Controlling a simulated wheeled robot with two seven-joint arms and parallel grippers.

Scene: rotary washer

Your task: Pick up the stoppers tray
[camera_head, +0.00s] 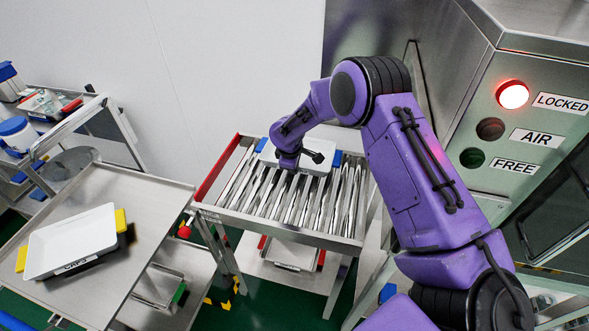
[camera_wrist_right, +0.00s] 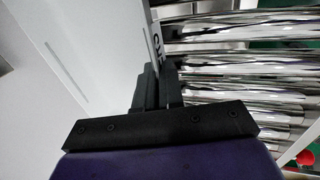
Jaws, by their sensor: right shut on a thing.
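A white tray (camera_head: 322,145) with blue end handles rests on the metal roller rack in the head view. I take it to be the stoppers tray; its label is mostly hidden. My right gripper (camera_head: 288,166) reaches down at the tray's near side. The tray seems to sit on or just over the rollers; I cannot tell a small gap. My left gripper is not in view.
The roller rack (camera_head: 230,215) has bare rollers around the tray. A steel cart (camera_head: 150,190) at left holds a white tray with yellow handles (camera_head: 70,243), labelled CAPS. A steel machine (camera_head: 465,75) with a lit red LOCKED light stands at right. A wall is behind.

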